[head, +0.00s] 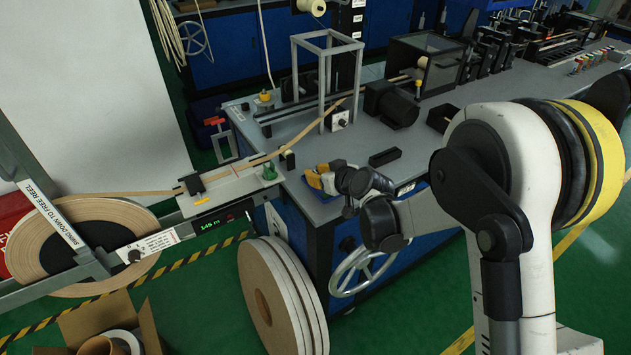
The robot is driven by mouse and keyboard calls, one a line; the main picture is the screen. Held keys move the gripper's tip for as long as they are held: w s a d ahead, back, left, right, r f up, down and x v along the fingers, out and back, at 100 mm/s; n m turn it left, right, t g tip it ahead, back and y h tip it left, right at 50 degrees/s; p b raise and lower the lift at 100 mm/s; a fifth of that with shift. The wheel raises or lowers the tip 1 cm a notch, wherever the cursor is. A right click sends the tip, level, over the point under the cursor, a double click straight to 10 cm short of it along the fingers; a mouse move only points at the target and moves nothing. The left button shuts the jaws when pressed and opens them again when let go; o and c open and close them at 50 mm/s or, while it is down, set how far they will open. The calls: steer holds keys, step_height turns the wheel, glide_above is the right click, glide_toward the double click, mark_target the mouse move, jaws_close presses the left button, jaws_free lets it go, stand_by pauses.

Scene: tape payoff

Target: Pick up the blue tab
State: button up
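My arm reaches in from the right, and my gripper (338,174) is low over the front left corner of the grey bench top (300,197). A small blue piece (327,185) shows at the gripper's end, with yellow and white parts over and around it. I cannot tell whether this blue piece is the tab or a tray under other items. The gripper's fingers are too small and too covered to tell whether they are open or shut, or whether they touch the blue piece.
A small black block (385,157) lies right of the gripper. A green part (270,170) stands left of it, beside the tape guide. A grey frame (325,85) and a black motor (391,104) stand farther back. Large tape rolls (262,297) lean against the bench front, near a handwheel (357,270).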

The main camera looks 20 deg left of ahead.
steer(key=shift+w, duration=0.1)
jaws_close()
steer(key=shift+r, duration=0.1)
